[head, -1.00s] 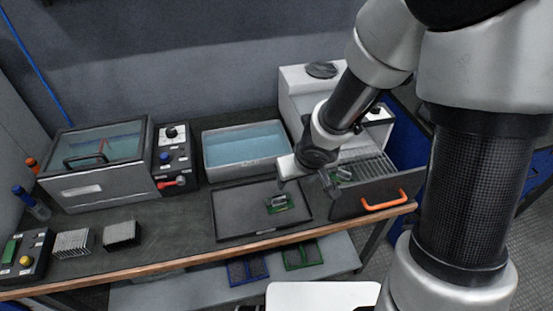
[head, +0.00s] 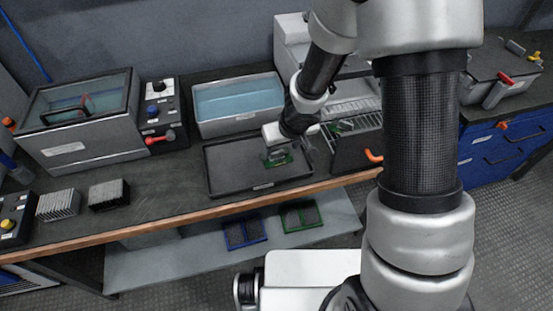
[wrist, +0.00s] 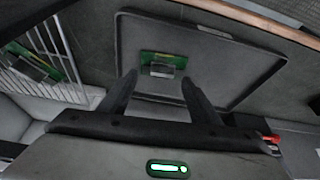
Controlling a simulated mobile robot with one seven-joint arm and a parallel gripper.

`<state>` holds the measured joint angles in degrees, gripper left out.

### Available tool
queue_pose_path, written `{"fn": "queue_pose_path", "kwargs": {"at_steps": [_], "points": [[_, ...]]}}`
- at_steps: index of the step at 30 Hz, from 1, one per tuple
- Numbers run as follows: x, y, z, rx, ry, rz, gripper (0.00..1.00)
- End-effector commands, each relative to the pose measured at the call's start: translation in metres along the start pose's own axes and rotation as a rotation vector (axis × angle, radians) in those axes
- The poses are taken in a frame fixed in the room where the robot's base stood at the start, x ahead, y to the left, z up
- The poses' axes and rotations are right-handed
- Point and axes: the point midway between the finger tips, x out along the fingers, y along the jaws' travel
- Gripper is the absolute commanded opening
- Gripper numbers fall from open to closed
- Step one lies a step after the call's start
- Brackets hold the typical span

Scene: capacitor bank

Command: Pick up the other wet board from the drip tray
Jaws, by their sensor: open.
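A green board (head: 277,158) with a grey component block lies in the dark drip tray (head: 225,182). In the wrist view the board (wrist: 163,58) shows between and beyond my fingertips, inside the tray (wrist: 235,62). My gripper (head: 290,153) hangs over the right part of the tray, close to the board. Its two fingers (wrist: 159,76) are apart with nothing between them. Whether they touch the board cannot be told.
A bath of blue liquid (head: 238,102) stands behind the tray. A lidded tank (head: 75,120) and finned blocks (head: 108,193) are at left. The wooden table edge (head: 200,213) runs in front.

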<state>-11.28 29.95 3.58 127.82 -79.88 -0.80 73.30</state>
Motion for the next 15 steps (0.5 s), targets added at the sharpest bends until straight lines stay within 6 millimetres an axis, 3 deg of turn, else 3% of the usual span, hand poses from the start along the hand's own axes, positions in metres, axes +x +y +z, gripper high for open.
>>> {"fn": "queue_pose_path", "kwargs": {"at_steps": [6,15], "points": [[0.038,-0.006,-0.002,-0.001,-0.002,0.0,0.57],[0.046,-0.005,-0.004,0.001,-0.001,0.0,0.57]]}}
